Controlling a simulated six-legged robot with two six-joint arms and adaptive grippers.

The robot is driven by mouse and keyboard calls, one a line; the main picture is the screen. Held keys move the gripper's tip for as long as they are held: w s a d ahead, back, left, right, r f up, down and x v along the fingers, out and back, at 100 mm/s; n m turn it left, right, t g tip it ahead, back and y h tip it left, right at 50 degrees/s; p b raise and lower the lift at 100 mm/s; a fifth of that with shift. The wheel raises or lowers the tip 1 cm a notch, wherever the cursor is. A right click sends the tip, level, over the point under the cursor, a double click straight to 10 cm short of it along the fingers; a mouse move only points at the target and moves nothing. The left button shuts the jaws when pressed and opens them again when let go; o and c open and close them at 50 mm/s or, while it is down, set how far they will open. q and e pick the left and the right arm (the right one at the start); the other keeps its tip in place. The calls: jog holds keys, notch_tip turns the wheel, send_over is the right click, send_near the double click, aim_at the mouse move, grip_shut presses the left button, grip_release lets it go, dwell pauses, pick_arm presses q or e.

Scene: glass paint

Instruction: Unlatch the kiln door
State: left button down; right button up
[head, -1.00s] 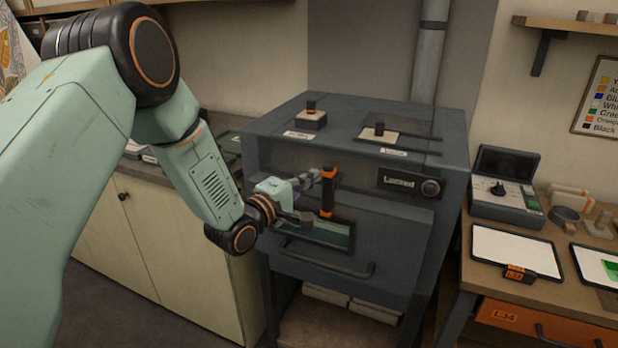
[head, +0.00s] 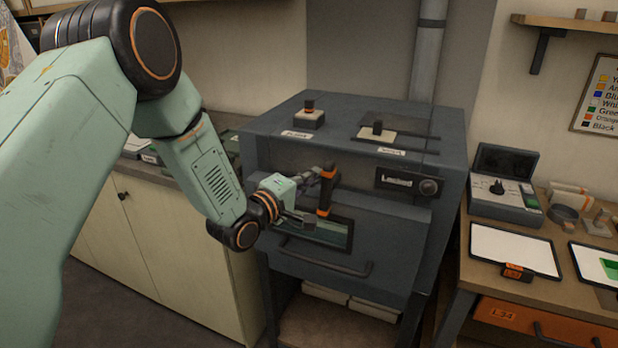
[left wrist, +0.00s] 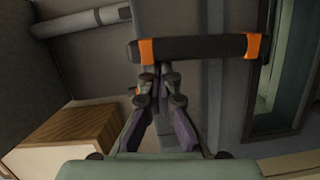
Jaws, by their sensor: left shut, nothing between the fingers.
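The dark kiln (head: 352,155) stands in the middle of the head view with its door (head: 345,222) closed. The latch handle (head: 326,192) is a black bar with orange bands on the door front, near upright with its lower end slightly to the left. A panel (head: 408,183) beside it reads "Locked". My left gripper (head: 311,194) is at the left side of the handle, shut and empty. In the left wrist view the handle (left wrist: 195,48) lies across, just beyond the shut fingertips (left wrist: 160,78); I cannot tell whether they touch it. My right gripper is out of view.
A pull bar (head: 325,262) and a window sit low on the kiln front. A cabinet (head: 160,245) stands at the left. A workbench (head: 480,290) at the right carries a control box (head: 505,200) and white panels. A pipe (head: 430,50) rises behind the kiln.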

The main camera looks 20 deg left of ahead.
aim_at(326, 175)
pick_arm(q)
jog(key=m, duration=0.1)
jog(key=d+r+m+p, duration=0.1)
jog(key=m, duration=0.1)
jog(key=shift+s+d+g, duration=0.1)
jog(key=shift+d+g, duration=0.1)
jog(key=shift+g, duration=0.2)
jog(key=m, duration=0.1)
jog(key=d+m+y, duration=0.1)
jog(key=shift+d+m, duration=0.25)
jog(key=shift+m, duration=0.05)
jog(key=d+m, duration=0.1)
jog(key=d+f+m+y+b, duration=0.1)
jog(key=m, duration=0.1)
jog(key=d+f+m+g+y, duration=0.1)
jog(key=shift+d+m, duration=0.3)
jog(key=shift+m, duration=0.1)
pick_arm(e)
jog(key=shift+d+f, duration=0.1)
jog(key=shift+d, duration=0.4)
pick_arm(q)
jog(key=shift+d+f, duration=0.1)
jog(key=shift+d, duration=0.1)
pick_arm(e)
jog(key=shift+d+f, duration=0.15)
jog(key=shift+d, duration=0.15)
